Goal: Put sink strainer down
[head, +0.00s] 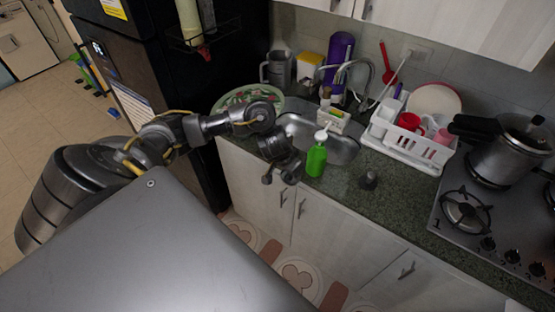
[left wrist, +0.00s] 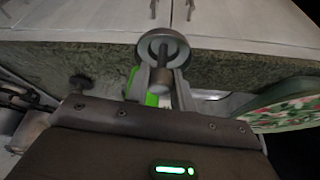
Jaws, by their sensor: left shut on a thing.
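My left gripper (head: 281,174) is over the front edge of the counter, just left of the green soap bottle (head: 316,158). In the left wrist view my left gripper (left wrist: 161,85) is shut on the sink strainer (left wrist: 163,46), a grey metal piece with a round rim and a short stem. The fingers hold it by the stem, with the rim facing out past the fingertips. In the head view the strainer is not clear against the gripper. The steel sink (head: 340,148) lies behind the soap bottle. My right gripper is not in view.
A small dark knob-like object (head: 368,180) stands on the green-speckled counter (head: 397,200). A patterned round dish (head: 232,101) is at the left. A white dish rack (head: 407,147) and a stove with a pressure cooker (head: 507,155) are at the right. Cabinet doors are below.

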